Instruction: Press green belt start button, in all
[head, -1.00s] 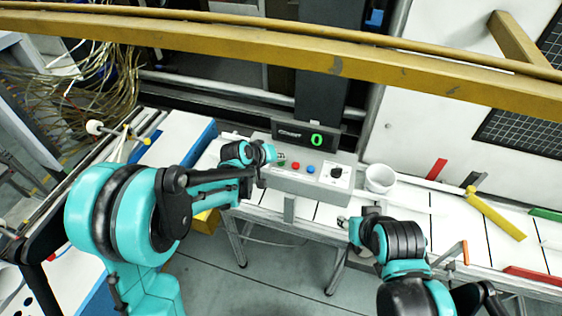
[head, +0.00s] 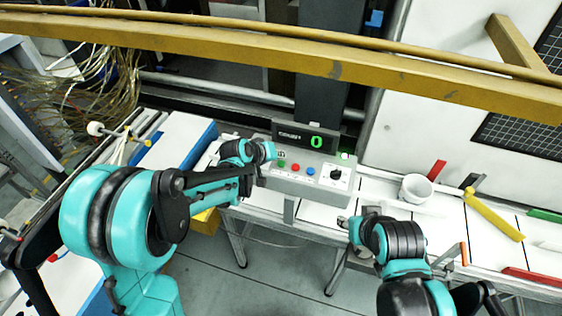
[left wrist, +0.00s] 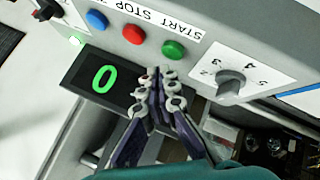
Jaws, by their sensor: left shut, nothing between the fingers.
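The grey control box (head: 318,187) carries a row of buttons. The green start button (head: 281,163) is at the left, beside a red button (head: 296,167) and a blue one (head: 311,171). The left wrist view shows the green button (left wrist: 173,49) under the word START. My left gripper (head: 279,154) is shut and empty. Its fingertips (left wrist: 163,80) are close to the green button but look apart from it. My right gripper (head: 344,223) is low in front of the belt, too small to read. The display (head: 306,139) shows a green 0.
A white cup (head: 416,189) stands on the white belt right of the box. A pale lamp (head: 345,155) glows at the box's rear corner. A yellow arm (head: 494,215) crosses the belt further right. A yellow beam (head: 300,57) spans the upper view.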

